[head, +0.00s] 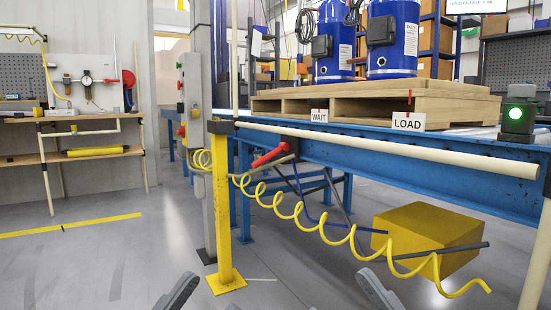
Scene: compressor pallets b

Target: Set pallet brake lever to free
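A lever with a red handle (270,156) sits under the front edge of the blue conveyor (390,165), beside the yellow post. The handle slants up to the right. I take it for the brake lever; no "free" marking is readable. A wooden pallet (385,105) lies on the conveyor, carrying two blue compressors (392,40). My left gripper (181,291) and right gripper (375,290) show only as grey tips at the bottom edge, both well below and apart from the lever. Whether they are open or shut cannot be told.
A coiled yellow hose (300,212) hangs in front of the conveyor. A yellow post (222,210) stands left of the lever. A yellow box (425,238) is under the conveyor. WAIT (319,115) and LOAD (408,121) signs mark the edge. The floor at left is clear.

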